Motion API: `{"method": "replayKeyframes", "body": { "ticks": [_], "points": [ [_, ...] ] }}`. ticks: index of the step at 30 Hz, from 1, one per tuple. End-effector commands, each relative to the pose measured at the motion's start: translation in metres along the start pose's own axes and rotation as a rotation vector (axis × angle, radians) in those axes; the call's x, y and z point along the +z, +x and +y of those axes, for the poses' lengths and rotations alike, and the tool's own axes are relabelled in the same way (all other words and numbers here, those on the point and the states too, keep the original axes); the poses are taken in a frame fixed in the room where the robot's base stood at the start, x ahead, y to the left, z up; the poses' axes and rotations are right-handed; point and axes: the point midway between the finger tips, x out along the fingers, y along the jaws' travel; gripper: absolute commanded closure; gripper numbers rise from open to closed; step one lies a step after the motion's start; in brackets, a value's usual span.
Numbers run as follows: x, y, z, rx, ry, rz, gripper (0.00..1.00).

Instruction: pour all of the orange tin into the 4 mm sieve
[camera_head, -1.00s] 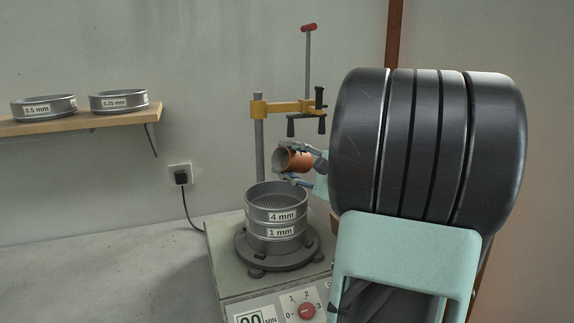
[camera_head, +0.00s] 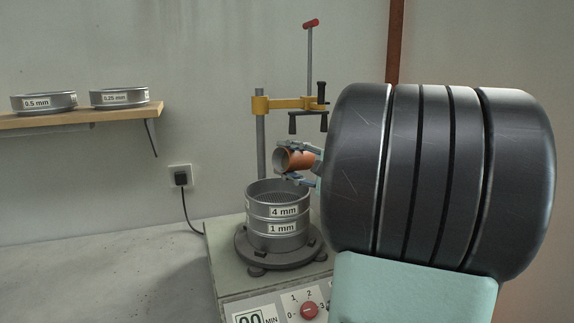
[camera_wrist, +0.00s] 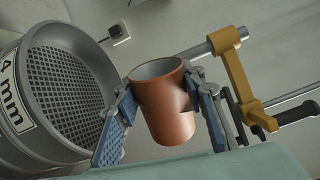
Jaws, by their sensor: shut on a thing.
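The orange tin (camera_head: 297,161) is held tilted on its side above the right part of the 4 mm sieve (camera_head: 273,211), its open mouth facing left. In the wrist view the tin (camera_wrist: 164,112) sits between both blue finger pads, and its visible inside is grey; I see no contents in it. My gripper (camera_head: 300,163) is shut on the tin. The 4 mm sieve is stacked on the 1 mm sieve (camera_head: 275,230). Its mesh (camera_wrist: 65,95) looks bare in the wrist view. Nothing is seen falling from the tin.
The sieve stack stands on a shaker (camera_head: 222,268) with a dial. A yellow clamp bar (camera_head: 285,104) on a post is behind and above the tin. The 0.5 mm (camera_head: 43,103) and 0.25 mm (camera_head: 119,97) sieves are on a wall shelf. The bench at left is clear.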

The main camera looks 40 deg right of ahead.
Motion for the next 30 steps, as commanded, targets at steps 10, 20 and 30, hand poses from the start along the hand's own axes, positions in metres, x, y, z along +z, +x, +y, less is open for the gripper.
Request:
{"method": "replayKeyframes", "body": {
  "ticks": [10, 20, 30],
  "points": [
    [0.0003, -0.0002, 0.0055, -0.002, -0.065, 0.0, 0.94],
    [0.0019, -0.0001, 0.0071, -0.001, -0.134, 0.001, 0.94],
    [0.0045, -0.0002, 0.0072, -0.002, -0.209, 0.0, 0.94]
  ]
}}
